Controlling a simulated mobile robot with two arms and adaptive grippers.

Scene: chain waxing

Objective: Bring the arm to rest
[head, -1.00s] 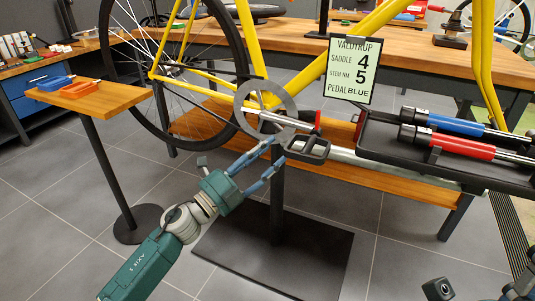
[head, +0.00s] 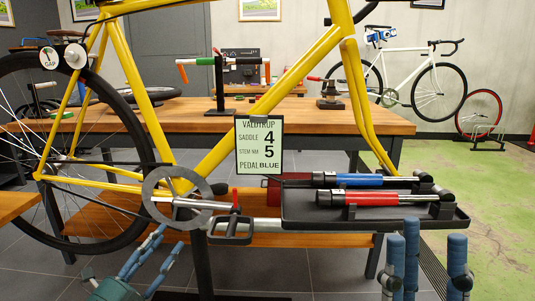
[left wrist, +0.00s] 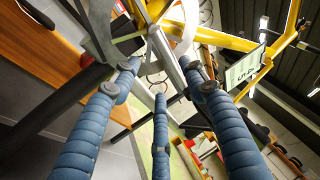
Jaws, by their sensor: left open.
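My left gripper (head: 152,243) is at the bottom left of the head view, below the chainring (head: 152,207) and left of the black pedal (head: 228,240). Its blue fingers are spread apart and hold nothing. In the left wrist view the spread fingers (left wrist: 155,80) have no object between them, with the chainring (left wrist: 98,30) beyond them. My right gripper (head: 425,245) is at the bottom right, in front of the tray. Its blue fingers point up and stand apart, with nothing visible between them. Its wrist is out of the picture.
A yellow bicycle (head: 290,80) stands before me. A dark tray (head: 300,221) holds a blue-handled tool (head: 360,180) and a red-handled tool (head: 370,198). A sign (head: 258,146) hangs from the frame. A wooden workbench (head: 385,122) is behind. Green floor at the right looks clear.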

